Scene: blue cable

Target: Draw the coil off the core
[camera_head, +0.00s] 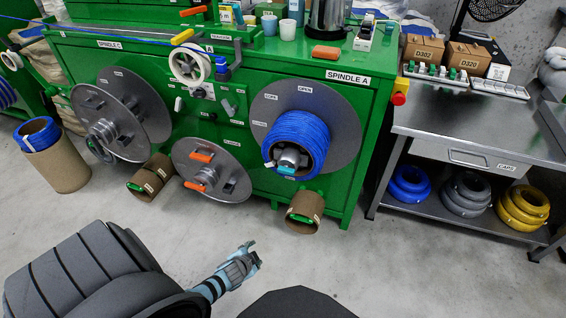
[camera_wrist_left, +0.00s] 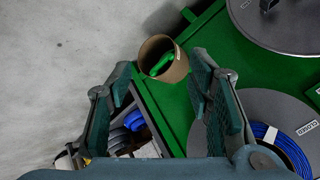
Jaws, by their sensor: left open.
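A blue cable coil (camera_head: 303,128) is wound on the core (camera_head: 290,157) of spindle A, in front of a grey round flange (camera_head: 345,130) on the green machine. Part of the coil shows at the lower right of the left wrist view (camera_wrist_left: 292,150), partly cut off by the frame and my finger. My left gripper (camera_head: 250,256) is low in front of the machine, below and left of the coil and apart from it. In the wrist view its two fingers (camera_wrist_left: 163,68) are spread with nothing held between them. My right gripper is not seen.
Spindle C's grey flange (camera_head: 120,115) and a lower flange (camera_head: 212,170) are to the left. A steel bench (camera_head: 470,125) with several coils on its shelf is right.

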